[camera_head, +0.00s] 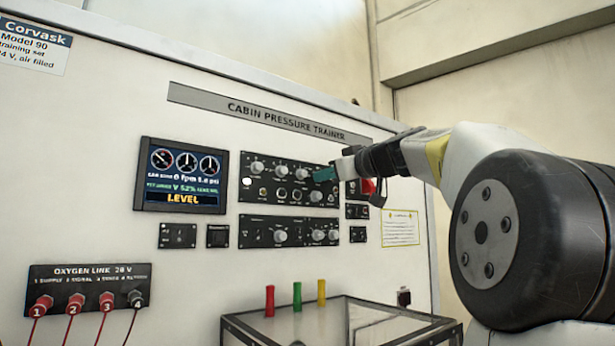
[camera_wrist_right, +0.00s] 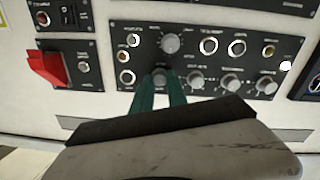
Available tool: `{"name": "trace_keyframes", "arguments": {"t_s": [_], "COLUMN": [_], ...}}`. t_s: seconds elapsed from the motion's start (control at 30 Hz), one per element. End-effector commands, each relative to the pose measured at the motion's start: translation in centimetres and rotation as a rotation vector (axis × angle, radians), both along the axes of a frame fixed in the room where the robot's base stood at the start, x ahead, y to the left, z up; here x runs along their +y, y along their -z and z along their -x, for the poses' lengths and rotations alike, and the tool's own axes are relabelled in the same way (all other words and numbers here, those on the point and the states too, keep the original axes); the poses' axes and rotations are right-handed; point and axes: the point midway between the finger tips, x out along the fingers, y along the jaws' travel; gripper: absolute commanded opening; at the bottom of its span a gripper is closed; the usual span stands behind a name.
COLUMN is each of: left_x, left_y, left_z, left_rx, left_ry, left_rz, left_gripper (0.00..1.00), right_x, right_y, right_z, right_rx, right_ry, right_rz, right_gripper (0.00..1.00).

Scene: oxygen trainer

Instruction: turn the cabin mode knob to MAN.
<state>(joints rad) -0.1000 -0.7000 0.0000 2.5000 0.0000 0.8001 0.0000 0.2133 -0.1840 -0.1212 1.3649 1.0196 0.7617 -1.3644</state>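The upper black control panel (camera_head: 245,205) carries several grey knobs, and its small labels are too blurred to read. My right gripper (camera_head: 325,174) reaches in from the right to this panel's right end, hiding part of it. In the right wrist view my right gripper (camera_wrist_right: 161,88) has its two teal fingers on either side of a grey knob (camera_wrist_right: 160,77). The fingers are apart, but I cannot tell whether they press on the knob. I cannot read which knob is the cabin mode knob or where it points. My left gripper is not in view.
A red guarded switch (camera_head: 367,186) sits just right of the panel, close to my right gripper; it also shows in the right wrist view (camera_wrist_right: 48,68). A lower knob panel (camera_head: 262,232) and a display (camera_head: 181,177) are nearby. A clear-topped case (camera_head: 250,322) stands below.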

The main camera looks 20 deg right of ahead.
Motion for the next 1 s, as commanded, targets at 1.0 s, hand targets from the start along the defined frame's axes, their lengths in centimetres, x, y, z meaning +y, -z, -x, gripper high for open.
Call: {"name": "trace_keyframes", "arguments": {"t_s": [1.0], "left_x": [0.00], "left_y": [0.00], "left_z": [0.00], "left_rx": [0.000], "left_ry": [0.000], "left_rz": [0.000], "left_gripper": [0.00], "right_x": [-0.10], "right_y": [-0.06], "right_z": [0.00], "right_rx": [0.183], "right_ry": [0.000], "right_rz": [-0.524], "right_gripper": [0.00]}}
